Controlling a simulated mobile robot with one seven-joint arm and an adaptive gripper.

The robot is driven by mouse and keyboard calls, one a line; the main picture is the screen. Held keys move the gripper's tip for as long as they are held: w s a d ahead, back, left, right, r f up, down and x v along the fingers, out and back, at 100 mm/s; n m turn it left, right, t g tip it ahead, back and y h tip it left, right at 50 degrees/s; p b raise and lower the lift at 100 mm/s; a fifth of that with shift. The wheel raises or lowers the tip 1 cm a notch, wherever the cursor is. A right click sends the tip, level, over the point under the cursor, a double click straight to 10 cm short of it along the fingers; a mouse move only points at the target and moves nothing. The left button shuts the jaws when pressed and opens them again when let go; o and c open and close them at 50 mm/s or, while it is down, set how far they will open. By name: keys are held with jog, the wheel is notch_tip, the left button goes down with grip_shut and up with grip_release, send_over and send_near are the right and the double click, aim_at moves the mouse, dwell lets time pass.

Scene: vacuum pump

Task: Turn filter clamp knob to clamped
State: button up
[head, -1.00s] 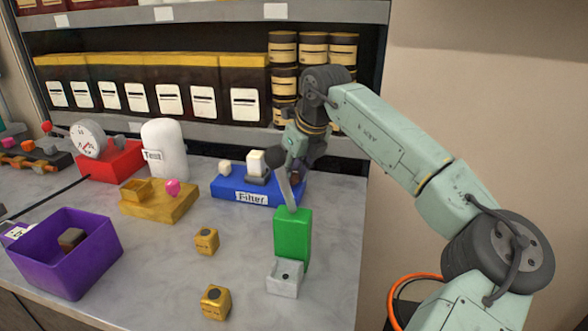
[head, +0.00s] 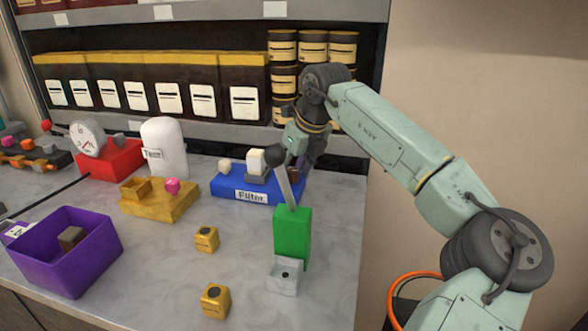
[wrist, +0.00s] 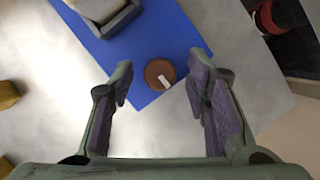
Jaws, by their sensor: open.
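The filter clamp knob (wrist: 157,79) is a round brown knob with a white mark, on the corner of the blue filter base (wrist: 130,48) in the wrist view. My gripper (wrist: 160,77) is open, with one purple-padded finger on each side of the knob and a gap to both. In the head view the blue base (head: 228,187), labelled "Filter", stands below my gripper (head: 303,163). There the knob (head: 294,170) is mostly hidden behind the black-balled lever and my fingers.
A green block (head: 293,235) with a tall black-balled lever (head: 285,180) stands in front of the filter base. A grey-white block (head: 283,278) and yellow cubes (head: 206,239) lie nearer. A purple bin (head: 75,265) is at left. Shelves with jars (head: 313,50) stand behind.

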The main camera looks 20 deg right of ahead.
jog(key=v, duration=1.2)
dwell(0.3)
